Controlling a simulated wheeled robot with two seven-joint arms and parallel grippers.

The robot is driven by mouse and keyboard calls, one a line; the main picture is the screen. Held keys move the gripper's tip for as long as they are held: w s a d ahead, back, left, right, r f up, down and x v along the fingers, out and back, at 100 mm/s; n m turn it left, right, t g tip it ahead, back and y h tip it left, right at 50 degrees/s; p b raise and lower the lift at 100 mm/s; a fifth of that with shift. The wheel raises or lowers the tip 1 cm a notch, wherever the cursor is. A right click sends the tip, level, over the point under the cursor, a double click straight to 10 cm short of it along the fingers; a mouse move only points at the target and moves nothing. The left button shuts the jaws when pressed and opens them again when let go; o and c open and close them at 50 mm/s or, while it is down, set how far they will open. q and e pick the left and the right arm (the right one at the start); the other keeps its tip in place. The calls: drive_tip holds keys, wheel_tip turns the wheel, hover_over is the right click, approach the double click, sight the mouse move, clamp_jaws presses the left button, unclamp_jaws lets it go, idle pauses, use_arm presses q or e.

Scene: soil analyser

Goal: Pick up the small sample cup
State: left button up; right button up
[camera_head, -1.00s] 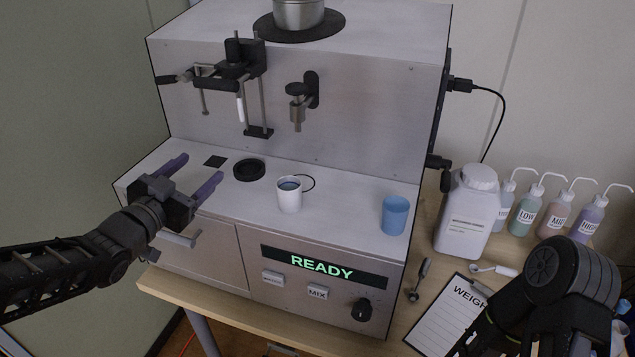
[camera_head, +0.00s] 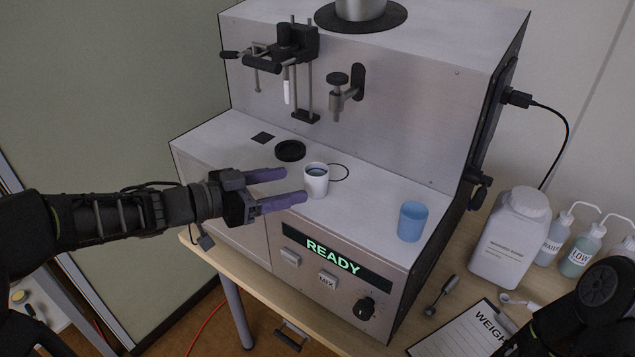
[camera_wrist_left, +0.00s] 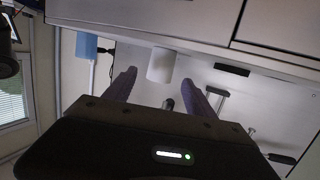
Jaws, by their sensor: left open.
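The white sample cup (camera_head: 316,184) stands upright on the analyser's ledge with a dark bluish content inside. It also shows in the left wrist view (camera_wrist_left: 160,66), just beyond and between the fingertips. My left gripper (camera_head: 294,185) is open and empty, its purple fingers pointing at the cup from the left. In the head view the fingertips are close to the cup's left side; whether they touch it I cannot tell. A blue cup (camera_head: 412,222) stands farther right on the same ledge. My right gripper is out of view; only part of my right arm shows at bottom right.
The analyser (camera_head: 400,120) rises behind the cup, with a black ring (camera_head: 290,151) and a tap (camera_head: 339,98) near it. A READY display (camera_head: 333,257) is on its front. A white jug (camera_head: 511,235), bottles and a clipboard (camera_head: 465,335) are on the table at right.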

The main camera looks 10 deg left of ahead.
sight(317, 179)
use_arm(q)
drive_tip(key=shift+x, duration=1.35)
drive_tip(key=shift+x, duration=2.65)
drive_tip(key=shift+a+f, duration=0.1)
drive_tip(key=shift+a, duration=0.05)
drive_tip(key=shift+c, duration=0.4)
clamp_jaws()
